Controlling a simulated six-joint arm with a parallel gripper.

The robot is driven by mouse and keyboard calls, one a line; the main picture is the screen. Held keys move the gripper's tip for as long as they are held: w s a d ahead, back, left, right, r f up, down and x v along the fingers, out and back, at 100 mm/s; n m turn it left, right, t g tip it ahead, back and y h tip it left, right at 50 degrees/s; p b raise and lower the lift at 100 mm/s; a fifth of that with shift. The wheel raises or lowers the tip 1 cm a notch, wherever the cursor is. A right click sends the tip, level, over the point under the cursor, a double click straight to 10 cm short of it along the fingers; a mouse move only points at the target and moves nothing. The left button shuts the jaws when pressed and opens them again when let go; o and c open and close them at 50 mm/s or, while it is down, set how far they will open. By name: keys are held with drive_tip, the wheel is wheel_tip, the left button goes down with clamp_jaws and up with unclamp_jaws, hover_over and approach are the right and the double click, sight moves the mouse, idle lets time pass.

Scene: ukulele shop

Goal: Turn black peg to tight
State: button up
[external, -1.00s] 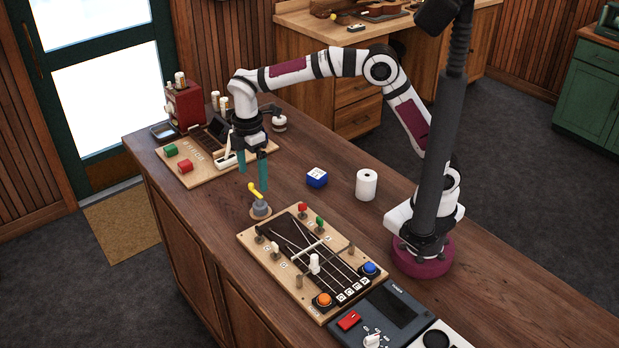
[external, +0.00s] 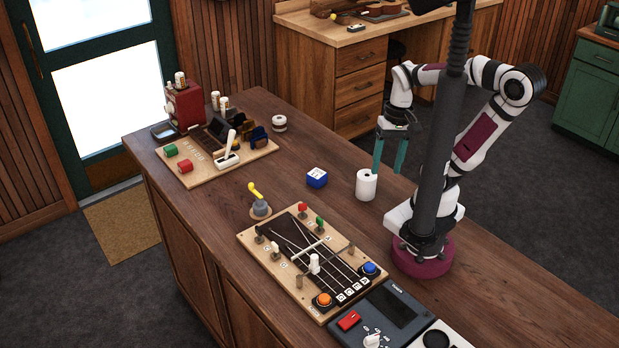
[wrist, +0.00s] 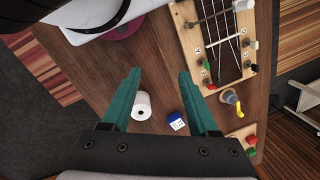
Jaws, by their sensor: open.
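The black peg (external: 260,231) stands at the left edge of the ukulele board (external: 252,246), near its head end, with a pale peg beside it. In the wrist view the black peg (wrist: 252,68) shows small at the board's right edge. Which way its knob is turned is too small to tell. My gripper (external: 388,168) has teal fingers, apart and empty, above the counter near the white roll, well to the right of the board. In the wrist view my gripper (wrist: 158,75) spans bare counter, with the board off to the upper right.
A yellow-handled lever (external: 257,192) stands beyond the board's head. Red (external: 302,208) and green (external: 319,222) pegs stand along the right edge.

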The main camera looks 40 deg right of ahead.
drive_tip(key=w+a+r, duration=0.1)
drive_tip(key=w+a, duration=0.1)
drive_tip(key=w, duration=0.1)
drive_tip(key=w+a+r+n, duration=0.1)
drive_tip(key=w+a, duration=0.1)
drive_tip(key=w, duration=0.1)
drive_tip(key=w+a+r+n, duration=0.1)
drive_tip(key=w+a, duration=0.1)
drive_tip(key=w, duration=0.1)
drive_tip(key=shift+w+h, duration=0.3)
drive_tip(key=shift+h, duration=0.1)
drive_tip(key=shift+c, duration=0.9)
drive_tip(key=n+h, duration=0.1)
drive_tip(key=n, duration=0.3)
hover_over(258, 228)
wheel_tip(258, 228, down, 4)
wheel_tip(258, 228, down, 16)
drive_tip(key=shift+r, duration=0.1)
drive_tip(key=shift+c, duration=0.3)
clamp_jaws()
